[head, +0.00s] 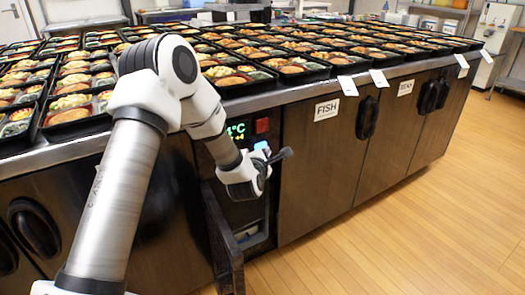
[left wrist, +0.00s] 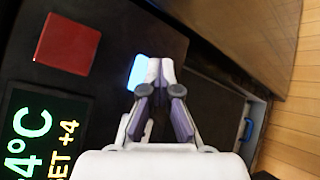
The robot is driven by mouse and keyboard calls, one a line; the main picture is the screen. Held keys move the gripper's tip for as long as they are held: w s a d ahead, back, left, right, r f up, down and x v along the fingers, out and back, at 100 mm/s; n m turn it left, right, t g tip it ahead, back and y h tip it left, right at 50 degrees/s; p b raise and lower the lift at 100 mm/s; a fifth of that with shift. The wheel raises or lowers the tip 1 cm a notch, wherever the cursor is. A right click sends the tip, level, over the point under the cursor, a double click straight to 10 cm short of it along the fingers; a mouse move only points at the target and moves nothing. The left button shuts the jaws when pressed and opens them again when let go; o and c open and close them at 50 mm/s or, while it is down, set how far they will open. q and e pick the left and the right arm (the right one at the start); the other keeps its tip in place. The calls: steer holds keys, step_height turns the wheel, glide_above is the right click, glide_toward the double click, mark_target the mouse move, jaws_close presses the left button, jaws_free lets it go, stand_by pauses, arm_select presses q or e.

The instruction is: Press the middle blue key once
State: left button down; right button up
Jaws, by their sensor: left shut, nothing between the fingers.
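The blue key (head: 262,146) glows on the dark control panel, just under the red key (head: 262,126) and right of the lit green display (head: 236,131). In the left wrist view the blue key (left wrist: 138,72) is partly covered by my left fingertips. My left gripper (head: 267,163) is shut and empty, its tips (left wrist: 160,66) at the blue key's right edge in the wrist view. I cannot tell whether they touch it. Any key below the blue one is hidden by the gripper. The red key (left wrist: 68,44) is clear of the fingers. My right gripper is not in view.
A counter with rows of filled bento trays (head: 290,68) stands above the panel. An open dark door (head: 224,240) juts out below my left gripper. Cupboards labelled FISH (head: 327,110) and another label are to the right. The wooden floor (head: 400,230) is clear.

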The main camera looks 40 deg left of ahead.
arm_select(q)
steer(key=shift+s+d+b, duration=0.35)
steer(key=shift+d, duration=0.45)
steer(key=shift+s+d+b, duration=0.3)
steer(key=shift+d, duration=0.5)
steer(key=shift+s+d+b, duration=0.25)
steer(key=shift+s+d, duration=0.1)
steer(key=shift+d, duration=0.4)
steer(key=shift+s+d+b, duration=0.3)
steer(key=shift+d, duration=0.5)
